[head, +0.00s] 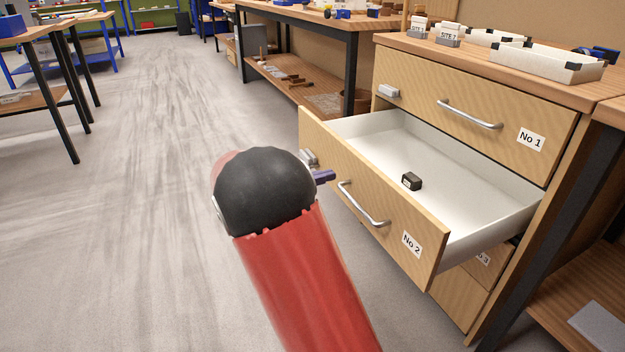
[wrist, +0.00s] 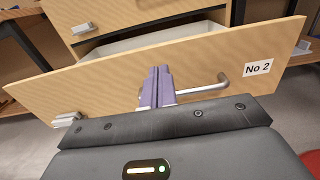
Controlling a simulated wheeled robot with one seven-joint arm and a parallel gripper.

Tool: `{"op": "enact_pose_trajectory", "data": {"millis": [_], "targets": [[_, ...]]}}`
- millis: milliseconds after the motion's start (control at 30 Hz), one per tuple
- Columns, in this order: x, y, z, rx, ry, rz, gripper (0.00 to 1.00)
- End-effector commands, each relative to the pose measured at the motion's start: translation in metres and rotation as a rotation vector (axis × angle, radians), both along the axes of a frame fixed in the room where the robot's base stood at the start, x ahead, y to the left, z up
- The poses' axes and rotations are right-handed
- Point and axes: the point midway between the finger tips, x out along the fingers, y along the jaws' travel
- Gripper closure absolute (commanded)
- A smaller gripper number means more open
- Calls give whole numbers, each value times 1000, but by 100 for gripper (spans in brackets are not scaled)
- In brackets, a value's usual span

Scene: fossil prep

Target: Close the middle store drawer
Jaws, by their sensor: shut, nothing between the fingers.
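The middle drawer, labelled No 2 (head: 411,243), is pulled well out of the wooden cabinet. Its pale front also spans the wrist view (wrist: 215,60). Its metal bar handle (head: 362,206) is also in the wrist view (wrist: 205,90). My gripper (head: 324,177) is in front of the drawer front, left of the handle in the head view, partly hidden by my arm. In the wrist view its purple fingers (wrist: 157,80) are together and empty, pointing at the drawer front near the handle's left end. I cannot tell whether they touch the front.
A small dark block (head: 412,181) lies inside the open drawer. The drawer labelled No 1 (head: 470,110) above is shut. The No 3 drawer (head: 458,298) below is mostly hidden. White trays (head: 545,62) stand on the cabinet top. The floor (head: 130,220) at left is clear.

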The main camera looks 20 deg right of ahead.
Motion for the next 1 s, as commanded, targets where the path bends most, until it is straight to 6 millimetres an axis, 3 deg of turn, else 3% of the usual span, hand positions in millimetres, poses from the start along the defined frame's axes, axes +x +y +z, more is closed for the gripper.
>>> {"op": "enact_pose_trajectory", "data": {"millis": [200,400,1000], "targets": [[1,-48,0,2,-1,-3,100],[2,-75,0,1,-1,-2,100],[3,-87,0,2,-1,0,100]]}}
